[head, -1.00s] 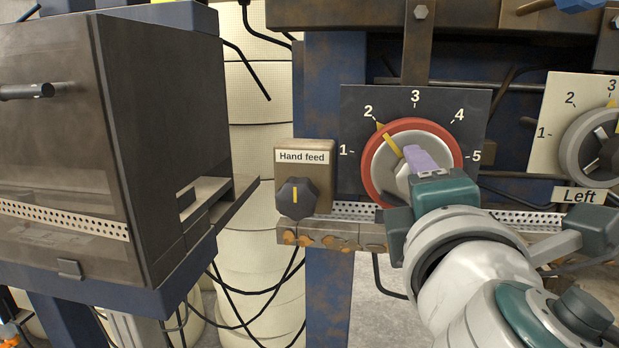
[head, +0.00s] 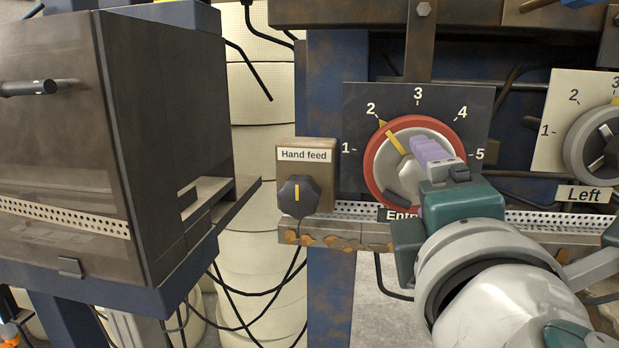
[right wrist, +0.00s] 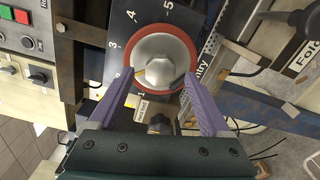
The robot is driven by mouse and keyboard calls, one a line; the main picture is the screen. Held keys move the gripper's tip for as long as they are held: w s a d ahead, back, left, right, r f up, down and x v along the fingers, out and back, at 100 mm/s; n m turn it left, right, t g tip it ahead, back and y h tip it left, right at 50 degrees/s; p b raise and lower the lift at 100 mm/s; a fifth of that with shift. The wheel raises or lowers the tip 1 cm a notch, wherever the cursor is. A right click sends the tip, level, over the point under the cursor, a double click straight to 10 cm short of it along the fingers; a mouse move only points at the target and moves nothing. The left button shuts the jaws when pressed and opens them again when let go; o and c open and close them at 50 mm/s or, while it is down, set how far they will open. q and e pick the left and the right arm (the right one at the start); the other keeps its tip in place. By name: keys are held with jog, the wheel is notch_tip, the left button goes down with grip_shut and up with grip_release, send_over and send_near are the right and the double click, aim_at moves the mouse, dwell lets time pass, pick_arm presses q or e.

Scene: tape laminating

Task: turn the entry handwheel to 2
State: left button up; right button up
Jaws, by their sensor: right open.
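The entry handwheel (head: 384,168) has a red rim, a grey hub and a yellow pointer, on a dark plate (head: 358,118) numbered 1 to 5. Its pointer is aimed at the 2. In the right wrist view the handwheel (right wrist: 160,38) shows with its faceted grey knob between my fingers, which look clear of it. My right gripper (head: 430,150) is open, its purple fingers in front of the wheel; in the right wrist view the gripper (right wrist: 157,77) has its fingers wide apart. It hides the wheel's lower right and part of the "Entry" label (head: 395,214). My left gripper is out of view.
A "Hand feed" box (head: 318,175) with a black knob (head: 299,196) stands left of the handwheel. A "Left" dial (head: 578,150) is at the right. A large dark cabinet (head: 165,130) fills the left side. A perforated rail runs below the wheel.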

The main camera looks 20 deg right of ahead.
jog(key=b+v, duration=0.2)
jog(key=v, duration=0.5)
jog(key=shift+s+a, duration=0.1)
